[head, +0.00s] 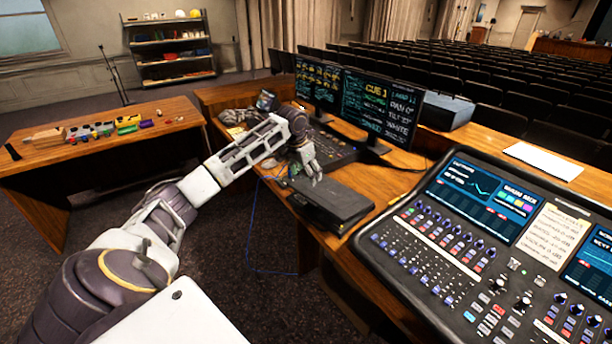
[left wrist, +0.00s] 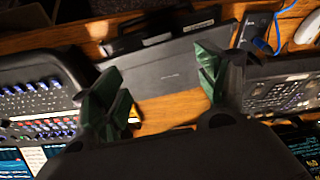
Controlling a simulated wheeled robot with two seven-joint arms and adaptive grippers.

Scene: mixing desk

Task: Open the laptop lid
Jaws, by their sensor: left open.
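The laptop (head: 335,207) is a dark flat slab on the wooden desk, between the keyboard console and the big mixing desk. Its lid looks shut in the head view. In the left wrist view its dark grey top (left wrist: 165,72) lies below and between my fingers, with a black strip along its far edge. My left gripper (head: 311,176) is above the laptop's upper left part, fingers pointing down. In the left wrist view the green-tipped fingers of my left gripper (left wrist: 160,88) are wide apart with nothing between them. I cannot tell whether they touch the laptop. My right gripper is not in view.
Two monitors (head: 378,108) stand behind the keyboard console (head: 335,150). The mixing desk (head: 480,255) is close on the laptop's right. A blue cable (head: 250,225) hangs off the desk's near edge. A side table (head: 110,150) with small items stands at left.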

